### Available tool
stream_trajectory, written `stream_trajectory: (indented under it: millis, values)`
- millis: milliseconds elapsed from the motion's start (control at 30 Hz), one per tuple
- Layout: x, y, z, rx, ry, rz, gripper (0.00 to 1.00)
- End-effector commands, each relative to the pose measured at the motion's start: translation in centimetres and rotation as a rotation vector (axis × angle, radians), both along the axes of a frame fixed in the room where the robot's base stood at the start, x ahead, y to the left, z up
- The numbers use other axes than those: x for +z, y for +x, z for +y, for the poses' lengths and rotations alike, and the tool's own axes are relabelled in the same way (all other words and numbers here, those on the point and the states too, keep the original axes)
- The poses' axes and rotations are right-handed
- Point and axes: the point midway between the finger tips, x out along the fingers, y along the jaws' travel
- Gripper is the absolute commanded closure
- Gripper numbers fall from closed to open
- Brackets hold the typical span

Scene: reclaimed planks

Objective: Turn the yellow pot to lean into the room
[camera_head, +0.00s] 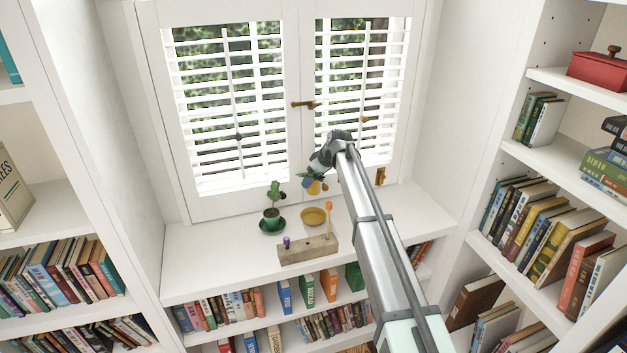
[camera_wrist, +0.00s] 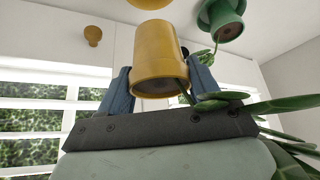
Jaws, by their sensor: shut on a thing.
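The yellow pot (camera_head: 314,187) hangs in my gripper (camera_head: 317,178) in front of the shutters, apart from the yellow saucer (camera_head: 313,217) on the sill. In the wrist view the yellow pot (camera_wrist: 155,50) sits between the two blue fingers (camera_wrist: 160,88), its wide end toward the palm. Green leaves (camera_wrist: 235,106) spread from beside that end to the right; the plant's lean is hard to tell. In the head view my wrist partly hides the pot. A green pot (camera_head: 271,215) with a small plant stands on its green saucer (camera_head: 272,226) to the left.
A wooden block (camera_head: 308,250) holding an orange-tipped stick and a purple item stands at the sill's front. White shutters (camera_head: 230,110) close off the back. Bookshelves flank both sides. The sill (camera_head: 400,215) is clear at the right; my arm crosses above it.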

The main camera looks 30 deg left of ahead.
Motion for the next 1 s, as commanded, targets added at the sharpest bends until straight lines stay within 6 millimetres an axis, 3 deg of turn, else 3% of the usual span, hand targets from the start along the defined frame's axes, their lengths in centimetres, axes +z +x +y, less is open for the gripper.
stream_trajectory:
  millis: [267,500,700,1000]
  values:
    - [-0.9,0.1,0.0,0.020,-0.001,0.001,0.85]
    - [-6.1,0.1,0.2,0.147,-0.003,0.003,0.85]
    - [-8.9,0.0,0.2,0.220,0.000,0.000,0.85]
    - [-9.9,0.0,0.1,0.232,0.002,-0.002,0.85]
